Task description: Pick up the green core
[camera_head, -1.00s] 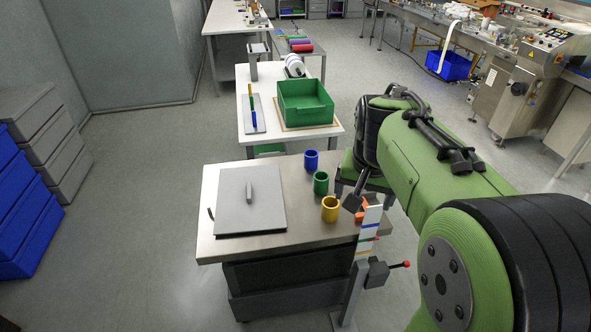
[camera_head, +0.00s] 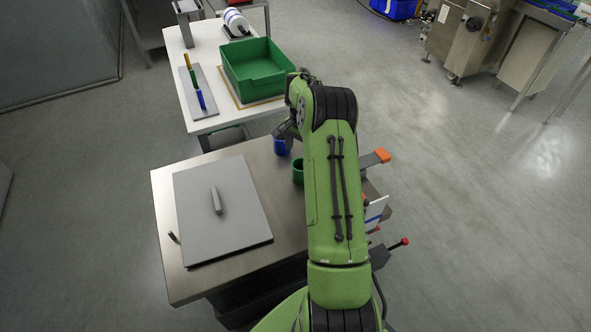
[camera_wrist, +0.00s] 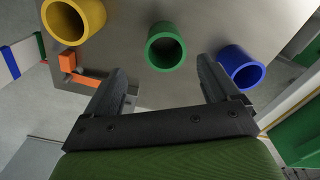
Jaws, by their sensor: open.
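The green core (camera_head: 298,175) is a short hollow cylinder standing on the steel table (camera_head: 180,280), partly hidden by my arm in the head view. In the wrist view the green core (camera_wrist: 181,46) lies ahead of my gripper (camera_wrist: 161,82), roughly centred between the two fingers. The fingers are spread apart and empty, and do not touch the core. My gripper is mostly hidden behind my arm in the head view.
A blue core (camera_wrist: 240,67) is near the right finger and a yellow core (camera_wrist: 75,20) at upper left. A grey plate with a handle (camera_head: 225,225) covers the table's left part. A green bin (camera_head: 255,70) stands on the white table behind.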

